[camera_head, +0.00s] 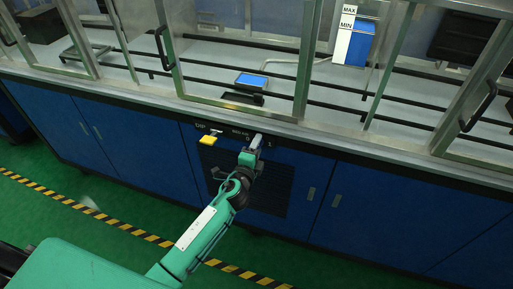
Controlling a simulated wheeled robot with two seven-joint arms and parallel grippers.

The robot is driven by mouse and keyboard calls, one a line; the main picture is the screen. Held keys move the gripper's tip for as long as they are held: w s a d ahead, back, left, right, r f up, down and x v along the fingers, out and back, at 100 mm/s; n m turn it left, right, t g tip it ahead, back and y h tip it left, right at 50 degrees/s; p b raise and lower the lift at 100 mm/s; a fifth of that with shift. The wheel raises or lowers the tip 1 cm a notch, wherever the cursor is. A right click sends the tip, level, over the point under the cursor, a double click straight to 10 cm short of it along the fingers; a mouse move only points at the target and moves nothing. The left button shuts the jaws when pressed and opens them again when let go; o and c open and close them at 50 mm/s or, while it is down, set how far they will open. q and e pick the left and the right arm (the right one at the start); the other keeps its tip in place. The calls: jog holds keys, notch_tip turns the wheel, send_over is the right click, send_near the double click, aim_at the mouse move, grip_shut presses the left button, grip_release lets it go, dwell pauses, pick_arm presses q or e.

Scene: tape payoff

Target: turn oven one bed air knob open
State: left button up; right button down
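A dark control strip runs along the top of the blue cabinet front, with small white lettering. A yellow handle (208,140) sticks out to the left of the gripper. My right gripper is not in view.
A framed glass enclosure (240,108) stands above the strip, with rails and a blue-topped tray (251,80) inside. A blue tank with MAX and MIN marks (360,45) stands at the back. Dark vent slats (275,190) lie below. The green floor (110,208) in front looks open.

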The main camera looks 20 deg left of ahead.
pick_arm(q)
jog(key=shift+s, duration=0.1)
jog(key=s+b, duration=0.1)
jog(key=s, duration=1.2)
jog(key=shift+s+a+b, duration=0.25)
jog(key=shift+s+b, duration=0.05)
jog(key=shift+b, duration=0.05)
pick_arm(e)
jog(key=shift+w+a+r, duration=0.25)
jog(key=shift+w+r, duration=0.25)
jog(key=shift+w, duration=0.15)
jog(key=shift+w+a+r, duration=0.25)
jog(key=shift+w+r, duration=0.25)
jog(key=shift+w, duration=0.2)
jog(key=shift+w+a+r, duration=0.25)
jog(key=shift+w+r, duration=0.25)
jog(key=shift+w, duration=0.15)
